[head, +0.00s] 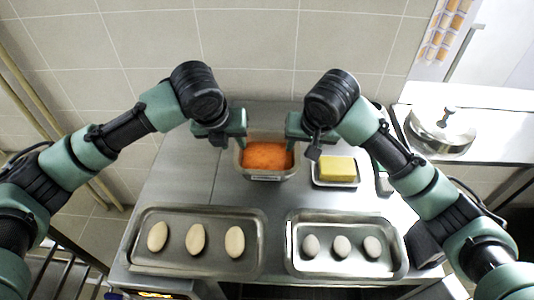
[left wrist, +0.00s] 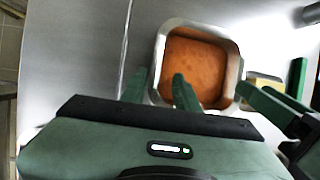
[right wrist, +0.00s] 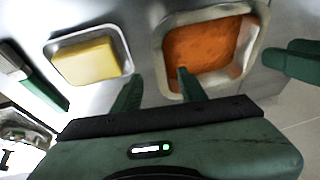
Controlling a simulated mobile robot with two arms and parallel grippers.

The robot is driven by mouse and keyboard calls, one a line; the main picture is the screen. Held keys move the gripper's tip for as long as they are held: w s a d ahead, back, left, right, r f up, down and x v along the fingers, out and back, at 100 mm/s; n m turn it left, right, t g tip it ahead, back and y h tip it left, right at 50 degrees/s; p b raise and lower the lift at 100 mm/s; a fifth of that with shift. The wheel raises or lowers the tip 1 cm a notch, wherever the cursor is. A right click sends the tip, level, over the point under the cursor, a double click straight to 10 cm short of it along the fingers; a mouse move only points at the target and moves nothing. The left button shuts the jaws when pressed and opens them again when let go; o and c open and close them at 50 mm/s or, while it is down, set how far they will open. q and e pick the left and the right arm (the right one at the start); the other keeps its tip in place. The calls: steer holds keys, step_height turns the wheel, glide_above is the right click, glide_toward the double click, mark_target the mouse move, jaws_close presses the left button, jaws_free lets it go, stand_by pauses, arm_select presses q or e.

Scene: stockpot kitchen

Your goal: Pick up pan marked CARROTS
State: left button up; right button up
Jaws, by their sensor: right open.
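A steel pan of orange contents (head: 266,157) stands on the counter at the back middle. A small label on its front is too small to read. My left gripper (head: 229,140) is at the pan's left side. In the left wrist view its two fingers (left wrist: 158,88) are apart, one outside the wall and one over the orange contents. My right gripper (head: 303,138) is at the pan's right side. In the right wrist view its fingers (right wrist: 156,90) are also apart, astride the wall. I cannot tell how deep the fingertips reach.
A small tray with a yellow block (head: 338,169) stands just right of the pan. In front lie a left tray (head: 197,265) with three pale oval pieces and a right tray (head: 348,268) with three egg-like pieces. A lidded pot (head: 441,130) stands at the far right.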

mark_target(240, 151)
arm_select(q)
steer(key=shift+s, duration=0.1)
arm_select(e)
steer(key=shift+s, duration=0.1)
arm_select(q)
steer(key=x, duration=0.8)
arm_select(e)
steer(key=x, duration=0.8)
arm_select(q)
steer(key=shift+r, duration=0.1)
arm_select(e)
steer(key=shift+r, duration=0.1)
arm_select(q)
jaws_close()
arm_select(e)
jaws_close()
arm_select(q)
steer(key=shift+d, duration=0.15)
arm_select(e)
steer(key=shift+a, duration=0.15)
